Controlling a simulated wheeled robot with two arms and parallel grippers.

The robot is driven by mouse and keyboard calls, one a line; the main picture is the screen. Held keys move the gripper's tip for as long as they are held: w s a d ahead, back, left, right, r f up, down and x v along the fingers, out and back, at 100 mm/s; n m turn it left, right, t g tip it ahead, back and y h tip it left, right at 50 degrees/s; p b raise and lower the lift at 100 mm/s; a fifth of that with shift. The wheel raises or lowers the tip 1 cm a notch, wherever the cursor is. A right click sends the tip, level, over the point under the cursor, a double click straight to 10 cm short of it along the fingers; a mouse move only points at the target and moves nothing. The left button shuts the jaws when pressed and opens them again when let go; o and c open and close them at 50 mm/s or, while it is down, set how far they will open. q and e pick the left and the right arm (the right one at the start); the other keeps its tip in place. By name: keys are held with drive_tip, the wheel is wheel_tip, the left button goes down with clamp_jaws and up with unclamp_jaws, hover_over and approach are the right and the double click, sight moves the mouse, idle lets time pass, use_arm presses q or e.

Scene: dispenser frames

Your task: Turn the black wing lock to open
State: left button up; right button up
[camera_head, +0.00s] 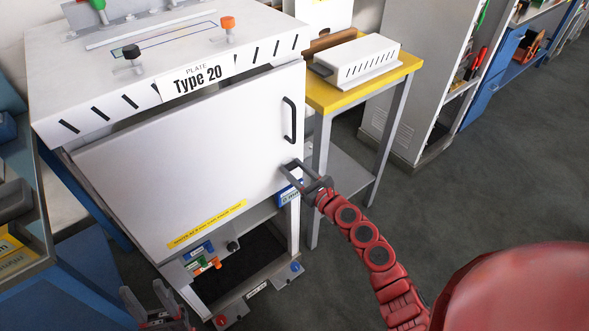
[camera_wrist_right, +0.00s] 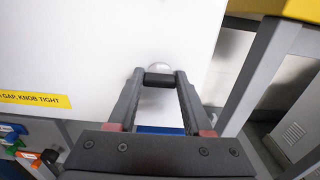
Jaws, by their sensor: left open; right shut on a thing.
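The black wing lock (camera_wrist_right: 158,80) shows in the right wrist view as a short dark bar in front of a round silver base, low on the white door (camera_head: 190,165) near its right edge. My right gripper (camera_head: 291,169) is shut on the lock, one finger at each end of the bar. In the head view the fingers hide most of the lock. The bar looks roughly level in the wrist view. My left gripper (camera_head: 155,300) is open and empty at the bottom left of the head view, apart from the door.
A black handle (camera_head: 290,120) stands on the door above my right gripper. Coloured knobs sit on the cabinet top (camera_head: 75,85). A yellow-topped table (camera_head: 370,80) stands close on the right. Several coloured parts (camera_head: 203,263) lie below the door. Floor at right is clear.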

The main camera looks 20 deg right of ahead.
drive_tip(key=shift+f+m, duration=0.1)
drive_tip(key=shift+m, duration=0.2)
clamp_jaws()
drive_tip(key=shift+m+b, duration=0.3)
drive_tip(key=shift+b, duration=0.1)
drive_tip(key=shift+m, duration=0.7)
drive_tip(key=shift+m+b, duration=0.3)
drive_tip(key=shift+m, duration=0.6)
drive_tip(key=m, duration=0.2)
drive_tip(key=shift+m, duration=0.4)
drive_tip(key=m+p, duration=0.2)
drive_tip(key=m, duration=0.3)
drive_tip(key=shift+d+m, duration=0.15)
drive_tip(key=shift+m, duration=0.15)
drive_tip(key=m+p, duration=0.2)
drive_tip(key=m, duration=0.3)
drive_tip(key=shift+f, duration=0.1)
